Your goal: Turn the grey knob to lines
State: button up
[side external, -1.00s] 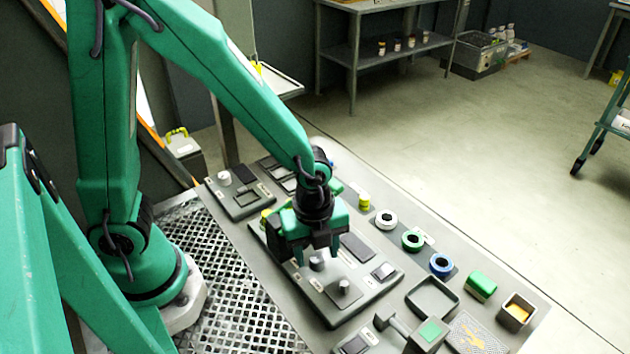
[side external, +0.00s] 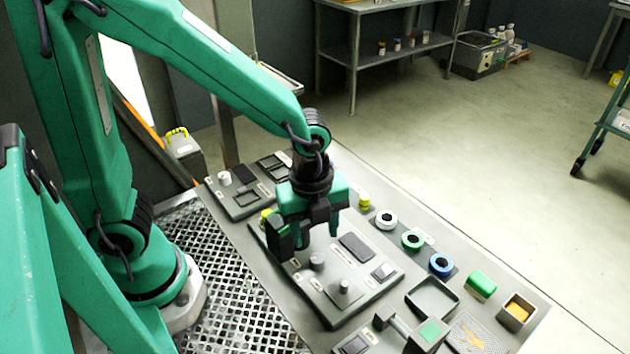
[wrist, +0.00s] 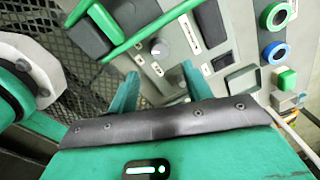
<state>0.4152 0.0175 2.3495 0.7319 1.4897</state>
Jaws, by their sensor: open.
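A grey knob (side external: 317,262) stands on the grey control panel (side external: 285,262), with a second, larger grey knob (side external: 343,287) nearer the front. My gripper (side external: 318,234) hangs above and behind the first knob, apart from it, with its fingers open and nothing between them. In the wrist view, a round grey knob (wrist: 158,48) shows just beyond the spread green fingertips of my gripper (wrist: 159,74). Small white labels sit near this knob, but their marks are too small to read, so its setting cannot be told.
A dark rectangular plate (side external: 357,246) and a rocker switch (side external: 383,271) share the panel. White, green and blue rings (side external: 440,264), a green block (side external: 482,285) and an open grey tray (side external: 432,297) lie to the right. A hammer-like grey piece (side external: 400,326) is in front.

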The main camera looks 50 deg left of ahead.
aim_at(317, 259)
jog(key=n, duration=0.4)
jog(key=shift+r, duration=0.25)
jog(key=shift+w+f, duration=0.2)
jog(key=shift+f, duration=3.7)
jog(key=c, duration=1)
